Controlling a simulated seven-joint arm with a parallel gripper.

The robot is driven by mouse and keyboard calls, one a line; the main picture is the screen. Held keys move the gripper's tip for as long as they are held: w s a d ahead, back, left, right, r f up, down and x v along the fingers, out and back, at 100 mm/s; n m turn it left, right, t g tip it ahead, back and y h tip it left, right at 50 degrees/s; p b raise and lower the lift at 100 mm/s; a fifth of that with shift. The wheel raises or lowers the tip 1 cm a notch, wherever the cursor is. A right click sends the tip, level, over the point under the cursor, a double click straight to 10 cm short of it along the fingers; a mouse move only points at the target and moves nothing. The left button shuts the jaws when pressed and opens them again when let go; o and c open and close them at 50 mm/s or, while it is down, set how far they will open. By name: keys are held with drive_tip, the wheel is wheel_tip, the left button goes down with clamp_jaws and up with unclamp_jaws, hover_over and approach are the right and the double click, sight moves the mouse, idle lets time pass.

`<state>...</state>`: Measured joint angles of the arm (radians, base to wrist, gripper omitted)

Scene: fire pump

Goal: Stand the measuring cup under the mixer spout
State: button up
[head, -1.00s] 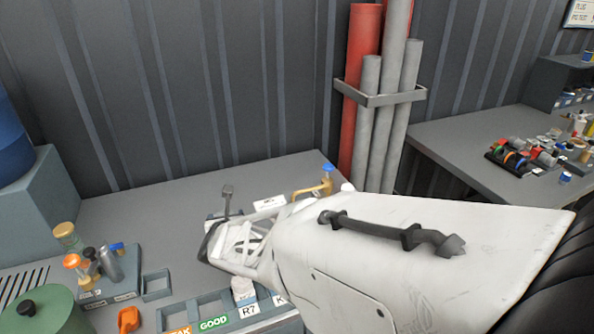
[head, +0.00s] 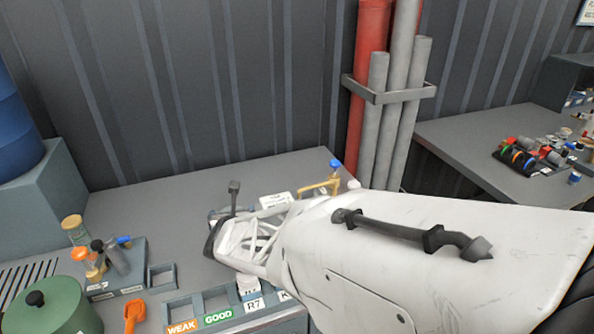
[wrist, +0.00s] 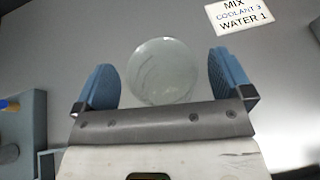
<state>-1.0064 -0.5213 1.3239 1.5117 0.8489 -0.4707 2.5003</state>
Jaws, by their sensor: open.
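A clear round vessel (wrist: 158,82), seemingly the measuring cup, stands between my fingers in the wrist view, seen from above. My gripper (wrist: 163,72) is open, with a blue-grey finger on each side of it. In the head view my white arm hides the cup and most of the gripper. A bent brass pipe with a blue top (head: 331,182), possibly the mixer spout, stands at the back right of the bench, just beyond my arm.
A card reading coolant 3, water 1 (wrist: 242,14) lies near the gripper. Bins marked WEAK and GOOD (head: 218,317) stand in front. A bottle rack (head: 127,282), orange scoop (head: 135,312) and green pot (head: 52,312) are at left. The back left bench (head: 155,205) is clear.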

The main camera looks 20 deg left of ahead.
drive_tip(key=v, duration=1.1)
drive_tip(key=shift+s+d+r, duration=0.1)
idle(0.8)
drive_tip(key=w+d+r+n+g+h, duration=0.1)
drive_tip(key=w+d+r+n, duration=0.1)
drive_tip(key=d+r+n, duration=0.45)
drive_tip(key=w+d+r+n+g, duration=0.1)
drive_tip(key=w+d+n, duration=0.25)
drive_tip(key=d, duration=0.65)
drive_tip(key=w+d+r+n+g+h, duration=0.1)
drive_tip(key=w+d+r+n+g, duration=0.1)
drive_tip(key=d+r+n, duration=0.5)
drive_tip(key=s+d+n+g+h, duration=0.1)
drive_tip(key=s+d+n, duration=0.3)
drive_tip(key=d, duration=0.6)
drive_tip(key=s+d+n+g+h, duration=0.2)
drive_tip(key=s+d, duration=0.4)
drive_tip(key=d, duration=0.4)
drive_tip(key=s+d+f+n+g+h, duration=0.1)
drive_tip(key=s+d+n+h, duration=0.2)
drive_tip(key=d, duration=0.8)
drive_tip(key=s+n, duration=0.2)
drive_tip(key=shift+n, duration=0.3)
drive_tip(key=shift+o, duration=0.2)
